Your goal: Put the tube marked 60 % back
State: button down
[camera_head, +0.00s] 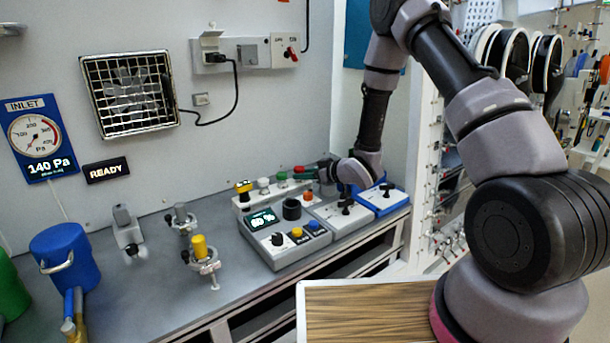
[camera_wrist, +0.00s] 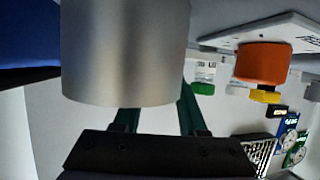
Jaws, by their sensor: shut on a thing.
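My gripper (camera_head: 312,172) is at the back right of the grey console (camera_head: 283,252), beside a row of coloured caps. In the wrist view, its dark green fingers (camera_wrist: 157,112) are shut on a silver-grey cylinder (camera_wrist: 125,55), apparently the tube, which hides the fingertips. No marking shows on it. The console's display (camera_head: 262,219) reads about 60 %. A black round holder (camera_head: 291,209) stands beside the display. In the row are a yellow cap (camera_head: 243,187), a white cap (camera_head: 263,184) and a green cap (camera_head: 282,178). An orange cap (camera_head: 308,196) stands nearer.
A grey box (camera_head: 342,213) and a blue-edged box (camera_head: 382,199) with black knobs stand right of the console. Clamps, one with a yellow top (camera_head: 200,248), and a blue canister (camera_head: 65,257) are on the left. The bench between is partly clear.

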jog(key=shift+c, duration=2.3)
grip_release()
jog(key=shift+s+f, duration=0.3)
jog(key=shift+f, duration=0.3)
jog(key=shift+w+r, duration=0.2)
jog(key=shift+r, duration=0.25)
jog(key=v, duration=1.2)
jog(key=shift+w+r, duration=0.15)
jog(key=shift+r, duration=0.05)
jog(key=shift+w+d+r, duration=0.1)
jog(key=shift+d+r, duration=0.05)
jog(key=shift+r, duration=0.05)
jog(key=d+r+m+t+h, duration=0.1)
jog(key=d+r+m+h, duration=0.3)
jog(key=d+r, duration=0.4)
jog(key=d+r+m+h, duration=0.3)
jog(key=d+r+h, duration=0.25)
jog(key=r, duration=0.45)
jog(key=s+r+m+g+y, duration=0.1)
jog(key=s+r+m, duration=0.2)
jog(key=s, duration=0.9)
jog(key=s+r+m+g+y, duration=0.1)
jog(key=s+r+m+g, duration=0.1)
jog(key=s+r, duration=0.7)
jog(key=s+m, duration=0.1)
jog(key=s, duration=0.2)
jog(key=shift+m, duration=0.3)
